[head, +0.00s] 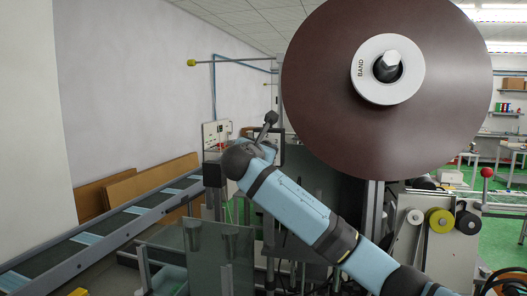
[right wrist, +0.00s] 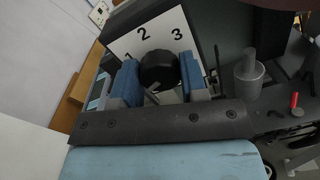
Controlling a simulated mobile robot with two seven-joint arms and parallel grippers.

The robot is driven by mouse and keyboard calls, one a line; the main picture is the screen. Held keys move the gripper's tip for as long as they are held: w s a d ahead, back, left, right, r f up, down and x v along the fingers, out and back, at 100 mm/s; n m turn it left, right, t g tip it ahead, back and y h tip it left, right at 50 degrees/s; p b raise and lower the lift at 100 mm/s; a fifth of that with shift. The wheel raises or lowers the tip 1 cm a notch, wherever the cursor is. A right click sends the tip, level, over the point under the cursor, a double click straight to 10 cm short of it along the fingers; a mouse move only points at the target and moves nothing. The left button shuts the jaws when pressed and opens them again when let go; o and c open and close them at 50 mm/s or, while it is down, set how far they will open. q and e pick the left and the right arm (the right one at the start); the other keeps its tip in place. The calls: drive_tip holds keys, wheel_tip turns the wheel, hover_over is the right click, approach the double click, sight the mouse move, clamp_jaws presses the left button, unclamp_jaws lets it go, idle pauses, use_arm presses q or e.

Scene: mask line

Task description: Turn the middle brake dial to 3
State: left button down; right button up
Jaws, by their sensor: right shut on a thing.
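In the right wrist view a black round dial knob (right wrist: 158,66) sits in front of a white plate (right wrist: 150,30) marked 1, 2 and 3. The 1 is at the lower left, the 2 at the top and the 3 at the upper right. My right gripper (right wrist: 160,78) has a blue-padded finger on each side of the knob and is shut on it. I cannot make out a pointer mark on the knob. In the head view my right arm reaches up from the lower right; its fingers and the dial cannot be made out there. My left gripper is not in view.
A large brown roll with a white core (head: 408,82) marked BAND hangs close above my right arm. A conveyor (head: 110,232) runs along the left. Clear upright panels (head: 222,255) stand below the arm. A machine with yellow and black rollers (head: 440,220) is at the right.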

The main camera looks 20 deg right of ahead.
drive_tip(key=shift+f+m+t+y+b, duration=0.15)
drive_tip(key=shift+m+b, duration=1.7)
drive_tip(key=shift+m, duration=3.7)
drive_tip(key=shift+m+t+y+b, duration=0.15)
drive_tip(key=shift+m+b, duration=1.65)
drive_tip(key=shift+m, duration=3.8)
drive_tip(key=shift+f+m+y+b, duration=0.15)
drive_tip(key=shift+m+b, duration=1.7)
drive_tip(key=shift+m, duration=3.7)
drive_tip(key=shift+r, duration=0.1)
drive_tip(key=o, duration=0.9)
drive_tip(key=shift+r, duration=0.15)
